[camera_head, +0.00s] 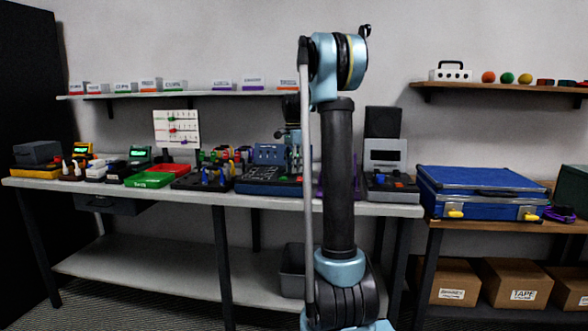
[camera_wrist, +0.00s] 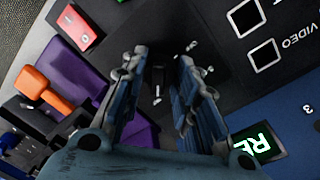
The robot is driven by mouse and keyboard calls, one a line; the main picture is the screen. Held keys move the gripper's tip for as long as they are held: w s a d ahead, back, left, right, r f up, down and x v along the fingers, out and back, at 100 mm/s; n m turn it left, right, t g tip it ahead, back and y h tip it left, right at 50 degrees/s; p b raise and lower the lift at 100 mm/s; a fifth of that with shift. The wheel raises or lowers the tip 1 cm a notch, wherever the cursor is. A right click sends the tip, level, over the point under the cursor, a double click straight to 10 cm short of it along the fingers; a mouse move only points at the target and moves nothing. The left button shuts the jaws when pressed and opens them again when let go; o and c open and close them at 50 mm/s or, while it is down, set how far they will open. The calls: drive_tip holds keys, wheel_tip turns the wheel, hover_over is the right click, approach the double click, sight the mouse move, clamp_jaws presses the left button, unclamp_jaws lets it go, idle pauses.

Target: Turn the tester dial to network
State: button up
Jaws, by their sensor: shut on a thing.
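The tester (camera_wrist: 290,105) has a blue body with a black panel. It shows as a blue unit (camera_head: 262,188) on the bench in the head view. White tick marks ring a small dark dial (camera_wrist: 158,76) on the panel. My gripper (camera_wrist: 160,66) has its two blue fingers on either side of the dial and is shut on it. The fingers hide much of the dial, so I cannot tell its setting. "VIDEO" is printed near square outlines at the right. A green-lit display (camera_wrist: 258,143) shows letters starting "RE", partly covered by my gripper. My arm partly blocks the head view.
Left in the wrist view are a red block (camera_wrist: 78,27), an orange connector (camera_wrist: 45,90) and a purple piece (camera_wrist: 75,72). The bench (camera_head: 120,191) is crowded with devices and trays. A blue case (camera_head: 480,190) lies on the right table.

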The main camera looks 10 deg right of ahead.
drive_tip(key=shift+w+m, duration=0.15)
drive_tip(key=shift+m, duration=0.15)
idle(0.4)
drive_tip(key=o, duration=1.1)
drive_tip(key=shift+r, duration=0.1)
drive_tip(key=r, duration=1.1)
drive_tip(key=shift+w+a+r, duration=0.1)
drive_tip(key=shift+w+r, duration=0.25)
